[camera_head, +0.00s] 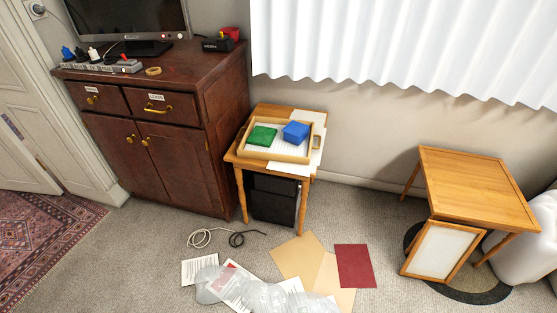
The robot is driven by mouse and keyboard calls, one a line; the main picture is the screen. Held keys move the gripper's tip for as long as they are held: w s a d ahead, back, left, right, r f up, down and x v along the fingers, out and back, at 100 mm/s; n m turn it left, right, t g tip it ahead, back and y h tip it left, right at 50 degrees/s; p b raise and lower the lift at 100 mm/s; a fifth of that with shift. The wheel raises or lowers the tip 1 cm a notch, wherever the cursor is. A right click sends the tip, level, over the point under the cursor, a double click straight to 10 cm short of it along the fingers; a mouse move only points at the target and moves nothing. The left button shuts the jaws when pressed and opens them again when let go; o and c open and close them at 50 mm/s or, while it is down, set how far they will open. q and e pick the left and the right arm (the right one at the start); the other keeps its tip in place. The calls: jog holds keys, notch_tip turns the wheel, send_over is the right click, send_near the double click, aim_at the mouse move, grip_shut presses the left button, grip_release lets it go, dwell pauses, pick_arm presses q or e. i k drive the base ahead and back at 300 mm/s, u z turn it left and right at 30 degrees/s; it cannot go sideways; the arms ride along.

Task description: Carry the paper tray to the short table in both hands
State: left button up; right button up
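The paper tray (272,157) is a shallow light-wood tray with raised rims and a handle opening at its right end. It sits on a small wooden side table (272,109) in the middle, beside the dark cabinet. White paper, a green block-like item (262,135) and a blue one (296,131) lie in it. Loose white sheets (311,117) lie on the table behind and beside the tray. A low wooden table (475,185) with a bare top stands at the right; I cannot tell which table is the short one. Neither of my grippers shows.
A white-panelled frame (441,250) leans against the right table, over a dark round mat (475,292). Papers, a red folder (354,265), clear plastic (268,298) and cables (203,237) litter the floor in front. A black box (273,198) stands under the side table.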

aim_at(472, 182)
jog(key=z, duration=0.2)
jog(key=k, duration=0.15)
jog(key=u, duration=0.9)
jog(key=i, duration=1.45)
jog(key=z, duration=1.05)
jog(key=i, duration=0.2)
jog(key=z, duration=0.2)
